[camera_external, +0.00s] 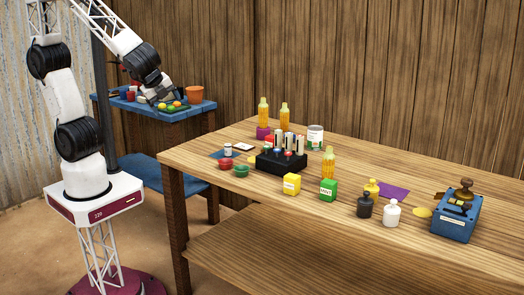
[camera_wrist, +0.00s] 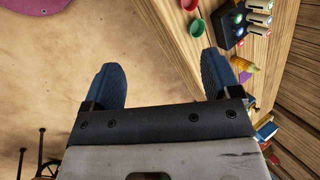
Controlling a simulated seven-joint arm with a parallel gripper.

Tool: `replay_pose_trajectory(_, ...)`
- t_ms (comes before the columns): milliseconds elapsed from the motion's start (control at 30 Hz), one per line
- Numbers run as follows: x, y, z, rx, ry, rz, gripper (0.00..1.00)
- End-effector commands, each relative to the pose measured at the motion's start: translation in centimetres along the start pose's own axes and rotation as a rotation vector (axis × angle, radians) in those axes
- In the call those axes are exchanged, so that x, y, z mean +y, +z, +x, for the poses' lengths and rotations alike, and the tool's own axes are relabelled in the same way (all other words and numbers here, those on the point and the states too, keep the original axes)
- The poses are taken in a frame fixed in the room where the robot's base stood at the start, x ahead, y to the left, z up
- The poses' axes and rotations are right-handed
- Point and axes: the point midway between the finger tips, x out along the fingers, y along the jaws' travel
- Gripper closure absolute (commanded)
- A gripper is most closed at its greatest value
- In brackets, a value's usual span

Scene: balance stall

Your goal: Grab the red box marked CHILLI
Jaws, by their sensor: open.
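I cannot make out a red box marked CHILLI in either view. Two similar small boxes stand near the front edge of the wooden table: a yellow box (camera_external: 291,184) and a green box (camera_external: 328,190) with white lettering. My gripper (camera_external: 160,92) is in the upper left of the external view, in front of the blue side table.
The wooden table (camera_external: 400,180) holds a black rack (camera_external: 280,161), a red bowl (camera_external: 225,164), a green bowl (camera_external: 241,171), corn-coloured bottles, dark and white jars, and a blue device (camera_external: 456,218). The blue side table (camera_external: 205,106) carries an orange pot (camera_external: 195,93) and small items.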

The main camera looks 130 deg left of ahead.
Motion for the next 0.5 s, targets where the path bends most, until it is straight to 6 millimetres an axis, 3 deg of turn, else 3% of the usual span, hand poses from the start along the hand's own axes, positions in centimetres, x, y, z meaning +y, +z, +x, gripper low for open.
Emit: replay_pose_trajectory(500,-11.8,-2.4,11.9,-0.287,-0.237,0.414,0.17)
